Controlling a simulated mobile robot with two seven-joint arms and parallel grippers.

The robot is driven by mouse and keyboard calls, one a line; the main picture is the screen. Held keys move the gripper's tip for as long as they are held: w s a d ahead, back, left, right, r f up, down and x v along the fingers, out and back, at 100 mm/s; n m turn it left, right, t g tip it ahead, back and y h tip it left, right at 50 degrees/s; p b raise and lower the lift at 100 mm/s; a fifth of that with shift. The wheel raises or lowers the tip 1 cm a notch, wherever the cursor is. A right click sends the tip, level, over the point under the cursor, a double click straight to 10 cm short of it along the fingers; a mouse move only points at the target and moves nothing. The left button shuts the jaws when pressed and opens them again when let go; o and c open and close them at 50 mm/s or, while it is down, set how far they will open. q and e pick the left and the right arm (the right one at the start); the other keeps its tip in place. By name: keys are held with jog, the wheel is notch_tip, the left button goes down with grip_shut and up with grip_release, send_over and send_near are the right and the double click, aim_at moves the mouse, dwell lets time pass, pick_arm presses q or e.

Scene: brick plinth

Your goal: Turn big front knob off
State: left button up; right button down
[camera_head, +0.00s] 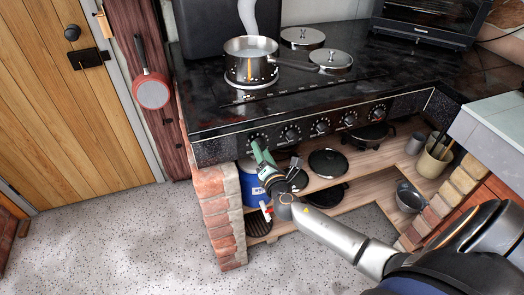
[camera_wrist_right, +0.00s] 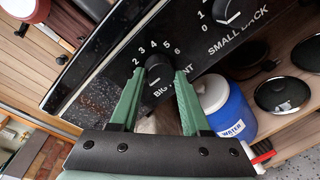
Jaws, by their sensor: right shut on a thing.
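The big front knob (camera_wrist_right: 158,67) is a black dial on the black stove panel, labelled "BIG FRONT" with numbers 2 to 6 showing around it. A white mark shows on its lower edge; the off position is hidden. My right gripper (camera_wrist_right: 162,82) has its two green fingers on either side of the knob, shut on it. In the head view my right gripper (camera_head: 260,153) reaches up to the leftmost knob (camera_head: 255,138) of the row. My left gripper is not in view.
A steaming pot (camera_head: 250,72) stands on the black stovetop (camera_head: 375,78). The small back knob (camera_wrist_right: 228,12) is beside the gripped one. Below are a shelf (camera_head: 340,182) with pans and a blue water container (camera_head: 252,185). The speckled floor in front is clear.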

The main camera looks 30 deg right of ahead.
dwell(0.6)
jog(key=shift+c, duration=1.8)
grip_release()
jog(key=v, duration=1.2)
jog(key=shift+s, duration=0.25)
jog(key=shift+f, duration=0.1)
